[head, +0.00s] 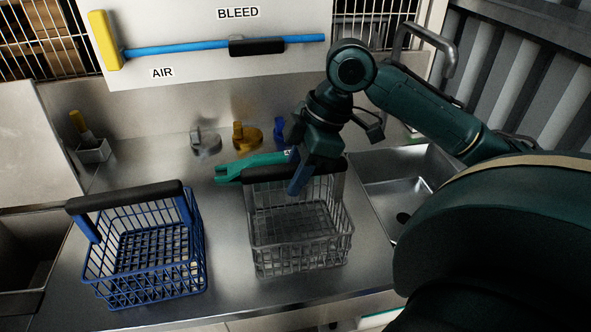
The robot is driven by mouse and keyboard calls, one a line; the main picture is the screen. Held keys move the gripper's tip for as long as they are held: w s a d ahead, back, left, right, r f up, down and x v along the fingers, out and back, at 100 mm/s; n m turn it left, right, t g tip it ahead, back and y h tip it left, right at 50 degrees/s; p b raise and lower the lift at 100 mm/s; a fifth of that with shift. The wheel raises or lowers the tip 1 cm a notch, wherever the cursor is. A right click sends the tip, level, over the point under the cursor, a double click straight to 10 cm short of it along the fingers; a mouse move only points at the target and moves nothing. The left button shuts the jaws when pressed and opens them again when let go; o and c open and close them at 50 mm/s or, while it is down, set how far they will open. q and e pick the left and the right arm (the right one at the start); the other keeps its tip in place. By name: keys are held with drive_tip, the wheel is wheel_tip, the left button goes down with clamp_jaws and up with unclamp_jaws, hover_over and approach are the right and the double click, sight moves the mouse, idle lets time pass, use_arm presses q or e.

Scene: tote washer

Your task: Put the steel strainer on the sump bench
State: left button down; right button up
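The steel strainer appears to be the grey wire basket (300,240) with a black grip on its raised handle. It stands upright on the steel bench (225,290), right of a blue wire basket (145,250). My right gripper (303,180) points down at the right part of the grey basket's handle, with a blue finger in front of the grip. The far finger is hidden, so I cannot tell whether it is closed on the handle. My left gripper is not in view. Which surface is the sump bench is not labelled.
A sink basin (405,185) with a curved tap (432,45) lies to the right, partly behind my arm. A teal tool (250,165) and small fittings (245,135) lie behind the grey basket. A panel (200,70) marked BLEED and AIR carries a yellow-ended blue lever (180,48).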

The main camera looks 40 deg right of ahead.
drive_tip(key=o, duration=0.3)
drive_tip(key=shift+r, duration=0.1)
drive_tip(key=p+v, duration=0.1)
drive_tip(key=v, duration=1.1)
drive_tip(key=shift+p, duration=0.3)
